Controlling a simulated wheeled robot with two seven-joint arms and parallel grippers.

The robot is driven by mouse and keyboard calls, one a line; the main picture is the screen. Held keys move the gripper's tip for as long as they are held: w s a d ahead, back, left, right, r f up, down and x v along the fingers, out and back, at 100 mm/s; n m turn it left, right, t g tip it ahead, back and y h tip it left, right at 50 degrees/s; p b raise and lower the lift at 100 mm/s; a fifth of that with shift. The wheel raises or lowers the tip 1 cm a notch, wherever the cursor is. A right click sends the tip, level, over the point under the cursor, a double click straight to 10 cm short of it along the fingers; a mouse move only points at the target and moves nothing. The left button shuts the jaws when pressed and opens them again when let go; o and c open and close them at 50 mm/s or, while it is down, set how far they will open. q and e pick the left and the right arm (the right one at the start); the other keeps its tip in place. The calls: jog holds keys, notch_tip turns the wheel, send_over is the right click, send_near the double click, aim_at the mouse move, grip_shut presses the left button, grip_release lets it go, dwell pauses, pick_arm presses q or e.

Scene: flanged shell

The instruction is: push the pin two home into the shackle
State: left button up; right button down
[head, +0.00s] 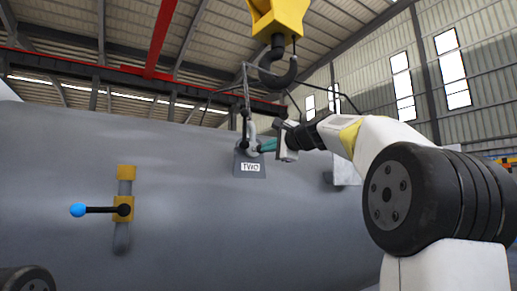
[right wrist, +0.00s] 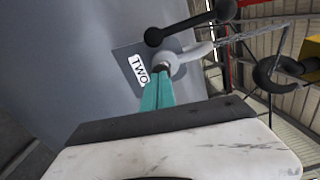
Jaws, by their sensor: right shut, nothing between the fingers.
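The plate marked TWO (head: 250,166) stands on the grey shell, and it also shows in the right wrist view (right wrist: 128,58). A pale grey shackle (head: 251,132) sits at its top, and its curved bow shows in the right wrist view (right wrist: 197,51). My right gripper (head: 266,145) reaches it from the right. Its teal fingers (right wrist: 158,92) are together and empty, with their tips at the round shackle eye. A small dark end at the fingertips may be pin two (right wrist: 162,69); how deep it sits is hidden. My left gripper is out of view.
A black hook (head: 277,70) hangs from a yellow block (head: 279,18) above the shackle, with sling lines running down. A dark bar with ball ends (right wrist: 190,25) lies close beside the shackle. A blue-tipped lever (head: 95,210) juts from the shell at left.

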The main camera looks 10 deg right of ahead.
jog(key=shift+x, duration=1.95)
jog(key=shift+s, duration=0.1)
jog(key=shift+v, duration=5.3)
jog(key=s+a+f+n+g+h, duration=0.1)
jog(key=s+a+f+n+g, duration=0.1)
jog(key=s+f+n, duration=0.3)
jog(key=s+a+f+n+g+h, duration=0.1)
jog(key=s+f+n+g, duration=0.4)
jog(key=s+f, duration=0.8)
jog(key=s+a+f+n+g+h, duration=0.2)
jog(key=s+f+n, duration=0.4)
jog(key=f, duration=2.2)
jog(key=s+a+g, duration=0.1)
jog(key=s+a, duration=0.1)
jog(key=s, duration=0.1)
jog(key=shift+g, duration=0.4)
